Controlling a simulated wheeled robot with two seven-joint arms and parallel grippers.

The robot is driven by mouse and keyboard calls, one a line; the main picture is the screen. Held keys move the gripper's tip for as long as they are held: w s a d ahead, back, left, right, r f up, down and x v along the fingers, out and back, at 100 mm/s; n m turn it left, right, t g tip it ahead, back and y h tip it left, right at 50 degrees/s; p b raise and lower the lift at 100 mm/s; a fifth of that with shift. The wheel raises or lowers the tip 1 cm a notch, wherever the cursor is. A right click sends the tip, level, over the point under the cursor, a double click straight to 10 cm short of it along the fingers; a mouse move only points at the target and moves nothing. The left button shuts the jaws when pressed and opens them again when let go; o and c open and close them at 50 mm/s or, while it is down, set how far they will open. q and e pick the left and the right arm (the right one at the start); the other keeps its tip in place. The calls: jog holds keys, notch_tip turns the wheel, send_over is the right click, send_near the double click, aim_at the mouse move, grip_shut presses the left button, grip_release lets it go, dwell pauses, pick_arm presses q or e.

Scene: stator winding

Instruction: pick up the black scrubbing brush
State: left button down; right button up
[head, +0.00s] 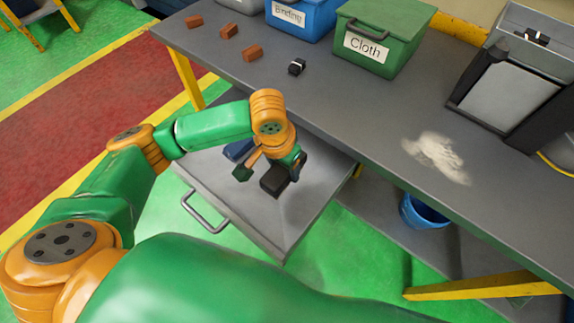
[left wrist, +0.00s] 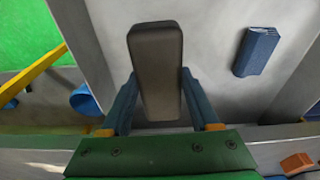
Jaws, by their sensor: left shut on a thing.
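The black scrubbing brush (head: 275,181) is a dark, oblong block with rounded corners. It is at the open drawer (head: 262,224) under the table edge. My left gripper (head: 270,170) is over the drawer, shut on the brush. In the left wrist view the brush (left wrist: 156,68) sits between the two blue fingers of my left gripper (left wrist: 156,100), its long side pointing away from the palm. Its bristles are hidden, and I cannot tell whether it touches the drawer floor. My right gripper is not in view.
The grey table (head: 345,120) carries a green Cloth box (head: 395,30), a blue Binding box (head: 300,18), several brown blocks (head: 252,52), a small black piece (head: 297,67) and pale powder (head: 437,154). A blue bucket (head: 424,213) stands below.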

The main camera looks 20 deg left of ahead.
pick_arm(q)
jog(key=s+r+p, duration=0.6)
jog(key=s+p, duration=0.1)
jog(key=s, duration=0.4)
jog(key=shift+s+r, duration=0.25)
jog(key=shift+r, duration=0.15)
jog(key=shift+d, duration=0.1)
